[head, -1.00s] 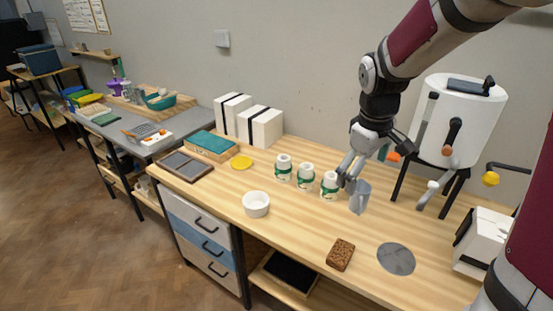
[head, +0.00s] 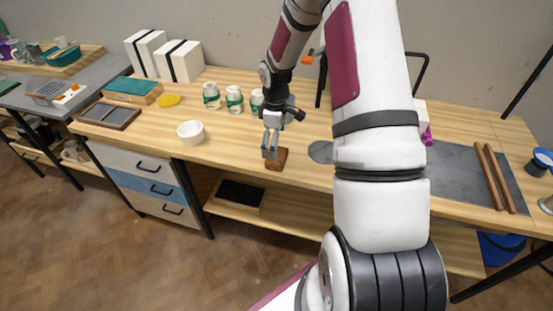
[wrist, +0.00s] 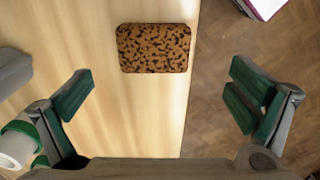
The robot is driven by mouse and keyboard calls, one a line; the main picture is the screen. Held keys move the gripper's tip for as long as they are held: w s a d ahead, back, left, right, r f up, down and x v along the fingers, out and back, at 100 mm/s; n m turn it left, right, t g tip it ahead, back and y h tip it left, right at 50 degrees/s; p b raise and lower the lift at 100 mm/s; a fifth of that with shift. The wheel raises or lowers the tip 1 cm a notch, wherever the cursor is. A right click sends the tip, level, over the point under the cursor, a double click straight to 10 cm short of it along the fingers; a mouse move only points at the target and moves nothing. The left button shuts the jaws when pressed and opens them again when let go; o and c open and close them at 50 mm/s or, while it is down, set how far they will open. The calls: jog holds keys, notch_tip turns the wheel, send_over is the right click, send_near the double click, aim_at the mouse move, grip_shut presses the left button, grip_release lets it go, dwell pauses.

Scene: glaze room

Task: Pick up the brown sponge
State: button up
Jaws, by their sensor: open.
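The brown sponge (head: 277,160) lies flat near the front edge of the wooden table. In the wrist view the sponge (wrist: 153,48) is a speckled brown block with rounded corners, beyond the fingertips and a little left of the middle between them. My gripper (head: 270,150) points down over the sponge and partly covers it in the head view. In the wrist view its green-padded fingers (wrist: 165,92) are wide apart with nothing between them. The exact height of the fingertips above the sponge is hard to tell.
A white bowl (head: 191,132) stands to the left of the sponge. White jars with green labels (head: 234,99) stand behind, the rightmost partly hidden by my arm. A grey disc (head: 320,152) lies to the right. The wood around the sponge is clear.

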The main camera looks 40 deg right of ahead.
jog(key=shift+w+d+f+p, duration=0.1)
jog(key=shift+d+f+p, duration=0.05)
jog(key=shift+f, duration=1.1)
jog(key=shift+w+d+f+p, duration=0.1)
jog(key=shift+f+p, duration=0.05)
jog(key=shift+f, duration=1.05)
jog(key=shift+d+f+p, duration=0.15)
jog(key=shift+f, duration=1.1)
jog(key=shift+c, duration=0.6)
jog(key=c, duration=0.9)
jog(key=shift+o, duration=0.2)
jog(key=shift+r, duration=0.9)
jog(key=shift+s+a+r+b, duration=0.15)
jog(key=shift+s+r, duration=0.1)
jog(key=shift+r, duration=0.2)
jog(key=shift+s+a+r+b, duration=0.1)
jog(key=shift+s+r+b, duration=0.1)
jog(key=shift+r, duration=0.25)
jog(key=s+a, duration=0.2)
jog(key=s, duration=0.5)
jog(key=s+a+r, duration=0.1)
jog(key=s+a, duration=0.1)
jog(key=s, duration=0.5)
jog(key=shift+s+a+r, duration=0.2)
jog(key=shift+a, duration=0.1)
